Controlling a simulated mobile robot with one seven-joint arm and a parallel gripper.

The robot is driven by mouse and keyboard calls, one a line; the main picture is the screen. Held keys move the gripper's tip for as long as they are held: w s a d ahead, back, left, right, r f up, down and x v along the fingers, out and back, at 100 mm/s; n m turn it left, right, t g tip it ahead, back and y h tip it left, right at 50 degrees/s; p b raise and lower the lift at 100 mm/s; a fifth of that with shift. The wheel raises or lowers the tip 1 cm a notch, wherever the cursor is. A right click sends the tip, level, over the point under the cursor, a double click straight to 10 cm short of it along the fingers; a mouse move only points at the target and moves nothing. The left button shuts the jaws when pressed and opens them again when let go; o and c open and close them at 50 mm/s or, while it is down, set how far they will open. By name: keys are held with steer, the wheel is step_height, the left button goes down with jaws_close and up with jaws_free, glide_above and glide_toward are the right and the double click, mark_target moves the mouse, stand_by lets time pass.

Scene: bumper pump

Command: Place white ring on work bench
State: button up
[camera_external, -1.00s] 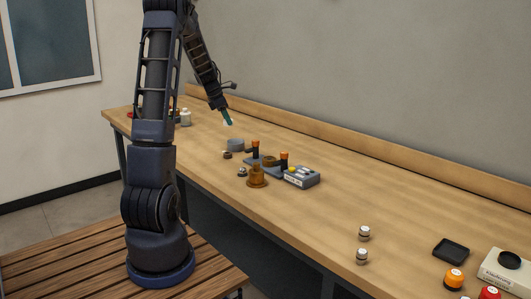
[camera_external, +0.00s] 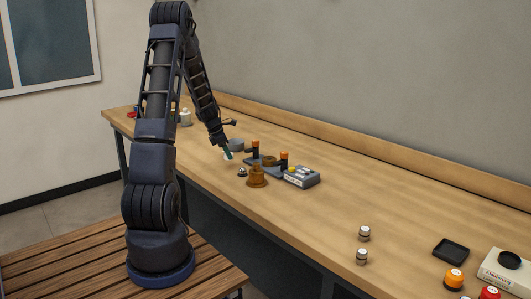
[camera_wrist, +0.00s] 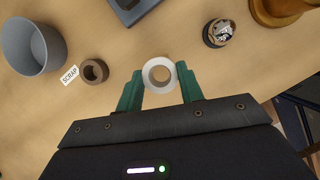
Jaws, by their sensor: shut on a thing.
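The white ring (camera_wrist: 148,75) shows in the wrist view between the green fingertips of my gripper (camera_wrist: 160,79). The fingers are shut on it from both sides. The wooden work bench (camera_external: 320,215) lies below, and its bare top shows around the ring in the wrist view (camera_wrist: 135,48). In the external view my gripper (camera_external: 228,155) is low over the bench, left of the brown flanged part. The ring cannot be made out there. Whether the ring touches the bench is hard to tell.
A grey bowl (camera_wrist: 32,46), a SCRAP label (camera_wrist: 70,75) and a brown ring (camera_wrist: 95,71) lie left of the gripper in the wrist view. A small round metal part (camera_wrist: 219,33) and a brown flanged part (camera_external: 257,178) are to the right.

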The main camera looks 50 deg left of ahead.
mark_target(228, 168)
steer(key=shift+f, duration=2.1)
steer(key=shift+f, duration=0.15)
steer(key=o, duration=0.9)
steer(key=shift+o, duration=0.2)
